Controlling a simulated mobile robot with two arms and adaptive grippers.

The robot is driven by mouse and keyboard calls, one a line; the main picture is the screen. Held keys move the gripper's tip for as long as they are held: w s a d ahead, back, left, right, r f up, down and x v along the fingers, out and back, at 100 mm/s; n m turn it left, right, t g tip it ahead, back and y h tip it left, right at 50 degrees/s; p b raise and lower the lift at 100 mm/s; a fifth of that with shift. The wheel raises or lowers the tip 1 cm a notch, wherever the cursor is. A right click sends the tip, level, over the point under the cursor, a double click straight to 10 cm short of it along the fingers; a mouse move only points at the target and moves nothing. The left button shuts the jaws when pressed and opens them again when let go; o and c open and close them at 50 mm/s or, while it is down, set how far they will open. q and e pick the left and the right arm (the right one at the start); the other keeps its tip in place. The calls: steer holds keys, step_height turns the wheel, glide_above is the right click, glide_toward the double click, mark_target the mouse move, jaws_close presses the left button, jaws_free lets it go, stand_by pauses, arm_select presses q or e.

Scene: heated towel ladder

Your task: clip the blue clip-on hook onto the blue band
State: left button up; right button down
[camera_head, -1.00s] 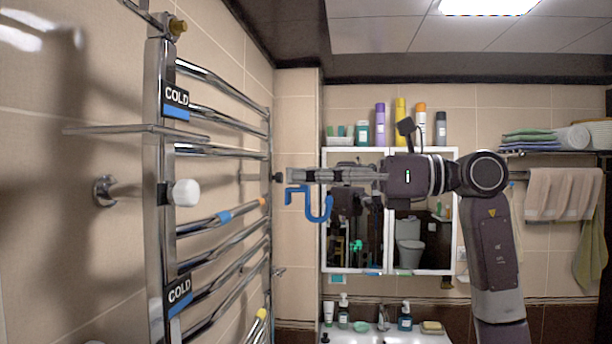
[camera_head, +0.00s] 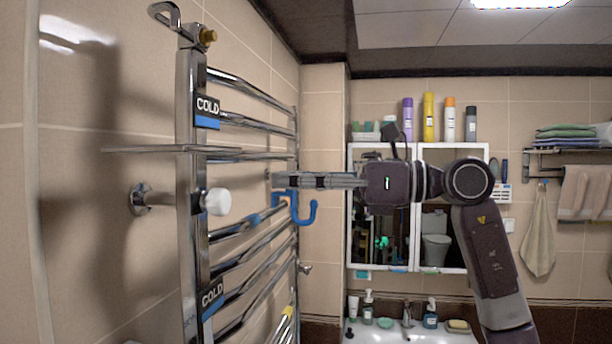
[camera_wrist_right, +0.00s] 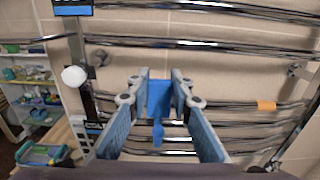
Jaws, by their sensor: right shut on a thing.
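The blue clip-on hook (camera_head: 301,210) hangs below the fingertips of my right gripper (camera_head: 284,180), which is shut on it. In the head view the hook overlaps the far post of the towel ladder. In the wrist view the hook (camera_wrist_right: 158,98) is between the two fingers (camera_wrist_right: 160,92). The blue band (camera_head: 255,219) is around a middle rung, left of the hook and a little lower. The hook is apart from it in the picture. I cannot make out the band in the wrist view. My left gripper is not in view.
An orange band (camera_head: 285,201) is close behind the hook; it also shows in the wrist view (camera_wrist_right: 266,105). COLD signs (camera_head: 207,112), a white knob (camera_head: 216,201) and a chrome shelf bar (camera_head: 150,149) stand out on the ladder. A mirror cabinet (camera_head: 411,270) is behind my arm.

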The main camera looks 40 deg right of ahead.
mark_target(312, 203)
steer(key=p+x, duration=0.2)
steer(key=x, duration=0.4)
steer(key=shift+p, duration=0.35)
stand_by(0.8)
steer(key=shift+f+b, duration=1.55)
steer(key=shift+f, duration=0.3)
steer(key=c, duration=1.7)
jaws_free()
steer(key=shift+o, duration=0.2)
steer(key=shift+v, duration=4.45)
